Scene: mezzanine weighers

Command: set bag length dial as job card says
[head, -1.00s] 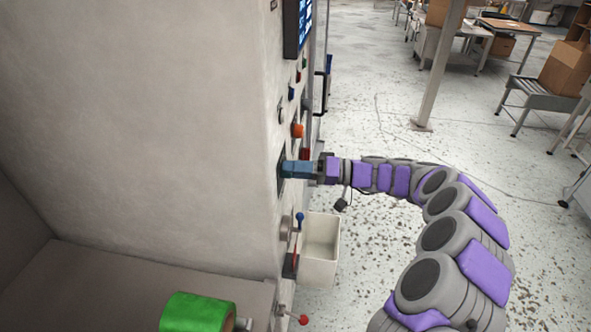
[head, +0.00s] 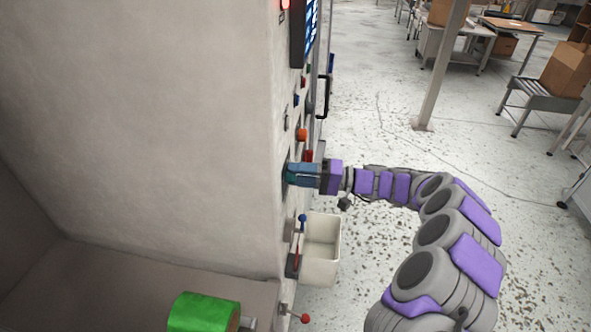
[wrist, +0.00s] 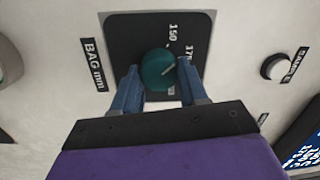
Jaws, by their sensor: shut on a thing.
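The bag length dial (wrist: 158,68) is a round teal knob with a pale pointer line, on a dark plate (wrist: 125,38) marked 150 and a partly hidden number starting 17. The "BAG mm" label (wrist: 94,64) is to its left in the wrist view. My gripper (wrist: 160,85) has its blue fingers on both sides of the knob, shut on it. In the head view my gripper (head: 294,173) reaches the machine's panel from the right, and the knob is mostly hidden by the fingers. I cannot read a job card in these frames.
Another knob with a pale face (wrist: 276,67) is at the right of the wrist view. In the head view an orange knob (head: 301,134) is above my gripper, and a blue-tipped lever (head: 302,218) and white bin (head: 321,262) are below.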

